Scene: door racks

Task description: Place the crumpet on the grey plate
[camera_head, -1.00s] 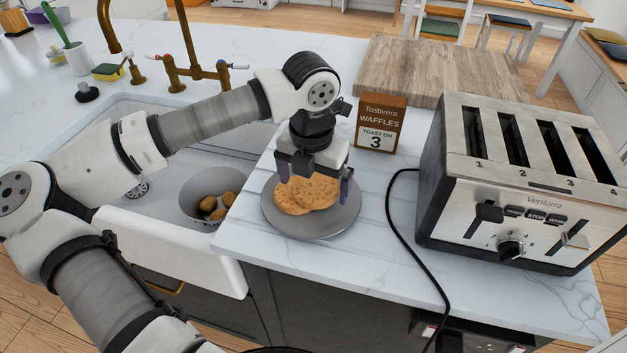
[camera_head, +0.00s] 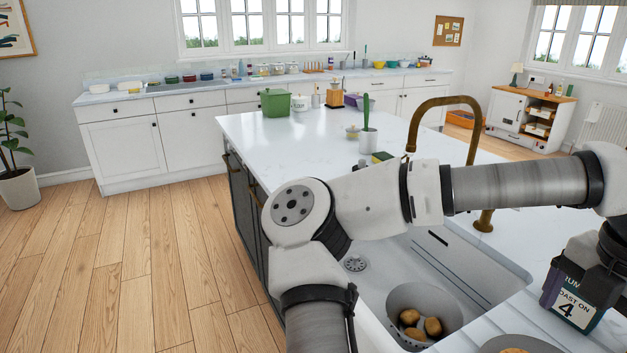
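The grey plate (camera_head: 538,343) is at the bottom edge, mostly cut off. A sliver of a golden-brown round crumpet (camera_head: 514,350) shows on it. My gripper appears above and to the right of the plate.
The sink (camera_head: 385,290) holds a grey bowl (camera_head: 450,322) with several brown items. A brass tap (camera_head: 412,125) rises behind my arm. The white counter (camera_head: 300,140) has a green box (camera_head: 275,103) at its far end. Open wooden floor lies left.

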